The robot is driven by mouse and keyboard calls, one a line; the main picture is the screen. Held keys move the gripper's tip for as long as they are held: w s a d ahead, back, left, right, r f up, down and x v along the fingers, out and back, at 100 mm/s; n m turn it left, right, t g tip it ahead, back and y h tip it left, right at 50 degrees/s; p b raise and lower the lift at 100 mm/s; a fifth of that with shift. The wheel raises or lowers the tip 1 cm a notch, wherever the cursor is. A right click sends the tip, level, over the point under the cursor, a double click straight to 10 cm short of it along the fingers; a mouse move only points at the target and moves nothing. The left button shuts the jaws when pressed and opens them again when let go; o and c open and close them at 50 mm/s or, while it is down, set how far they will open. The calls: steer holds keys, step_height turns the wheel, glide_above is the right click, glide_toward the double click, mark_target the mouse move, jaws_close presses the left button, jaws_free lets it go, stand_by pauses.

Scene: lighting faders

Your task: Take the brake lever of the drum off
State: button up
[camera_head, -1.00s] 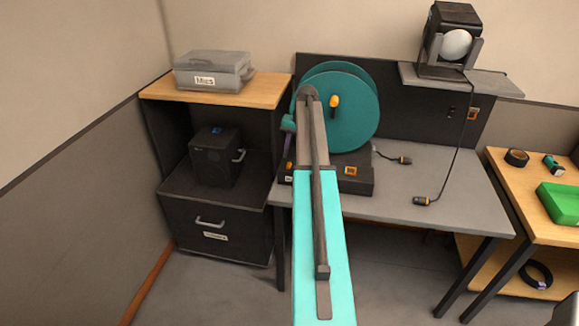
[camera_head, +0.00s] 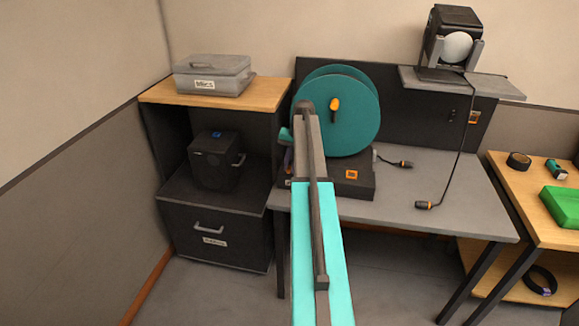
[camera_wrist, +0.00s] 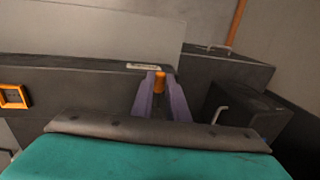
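The teal drum (camera_head: 355,115) stands upright on a dark base (camera_head: 352,185) on the grey table. An orange knob (camera_head: 334,104) is on its face. In the wrist view, another orange knob (camera_wrist: 160,82), apparently the brake lever's end, lies between the tips of my gripper's (camera_wrist: 160,78) two purple fingers. The fingers sit close to both sides of it; I cannot tell whether they press on it. The lever's shaft is hidden. In the head view, my gripper (camera_head: 288,162) is at the base's left side, partly hidden by my arm.
A dark drawer cabinet (camera_head: 212,235) with a black box (camera_head: 215,160) on it stands close at left. A grey bin (camera_head: 212,75) is on the wooden shelf above. Loose connectors (camera_head: 424,204) lie on the table at right. A lamp (camera_head: 452,42) stands on the upper shelf.

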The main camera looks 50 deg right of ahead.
steer(key=shift+s, duration=0.1)
jaws_close()
steer(key=shift+s+d, duration=0.15)
steer(key=shift+d, duration=0.05)
steer(key=shift+a, duration=0.1)
